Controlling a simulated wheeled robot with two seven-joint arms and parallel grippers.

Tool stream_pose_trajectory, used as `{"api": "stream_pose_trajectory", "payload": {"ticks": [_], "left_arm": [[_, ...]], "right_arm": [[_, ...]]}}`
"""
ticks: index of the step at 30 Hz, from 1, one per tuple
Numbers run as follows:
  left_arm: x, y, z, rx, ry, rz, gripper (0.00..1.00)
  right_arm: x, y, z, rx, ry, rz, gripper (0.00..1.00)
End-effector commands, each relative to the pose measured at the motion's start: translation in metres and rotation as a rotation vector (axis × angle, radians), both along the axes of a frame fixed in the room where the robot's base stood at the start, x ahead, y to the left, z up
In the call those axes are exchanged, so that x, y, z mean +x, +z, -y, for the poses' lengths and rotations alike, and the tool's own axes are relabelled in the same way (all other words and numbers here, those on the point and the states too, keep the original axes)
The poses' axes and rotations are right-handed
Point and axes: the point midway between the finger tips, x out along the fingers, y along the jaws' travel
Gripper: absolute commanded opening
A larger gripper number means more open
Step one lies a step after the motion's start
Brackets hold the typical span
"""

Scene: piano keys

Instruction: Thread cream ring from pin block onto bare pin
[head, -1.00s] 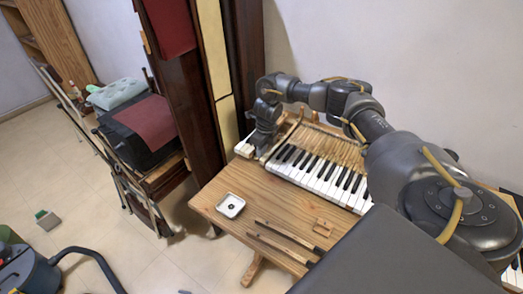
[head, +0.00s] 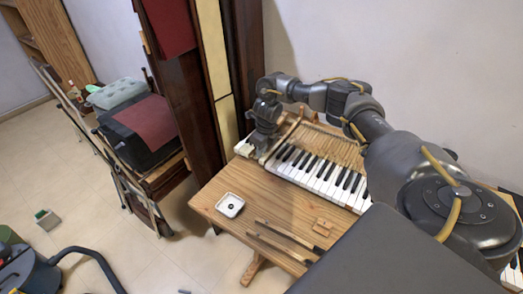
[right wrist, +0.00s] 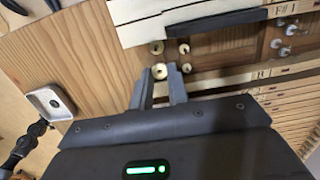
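Just right of the rings are two small round pin tops, one farther (right wrist: 183,48) and one nearer (right wrist: 186,68). More metal pins (right wrist: 285,38) show at upper right. In the head view, my right gripper (head: 259,150) is low at the left end of the keyboard (head: 320,172), hiding the rings. My left gripper is not in view.
A white dish (head: 230,205) with a dark piece in it is on the wooden table (head: 212,190). White keys (right wrist: 180,22) lie beyond the rings.

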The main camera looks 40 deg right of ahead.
Motion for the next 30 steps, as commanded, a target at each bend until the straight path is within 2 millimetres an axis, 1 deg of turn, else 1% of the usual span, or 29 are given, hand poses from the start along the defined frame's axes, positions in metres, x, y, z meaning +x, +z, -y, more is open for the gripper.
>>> {"api": "stream_pose_trajectory", "payload": {"ticks": [11,30], "left_arm": [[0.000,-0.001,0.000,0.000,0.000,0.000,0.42],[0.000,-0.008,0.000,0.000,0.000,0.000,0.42]], "right_arm": [[0.000,-0.001,0.000,0.000,0.000,0.000,0.12],[0.000,-0.011,0.000,0.000,0.000,-0.001,0.12]]}}
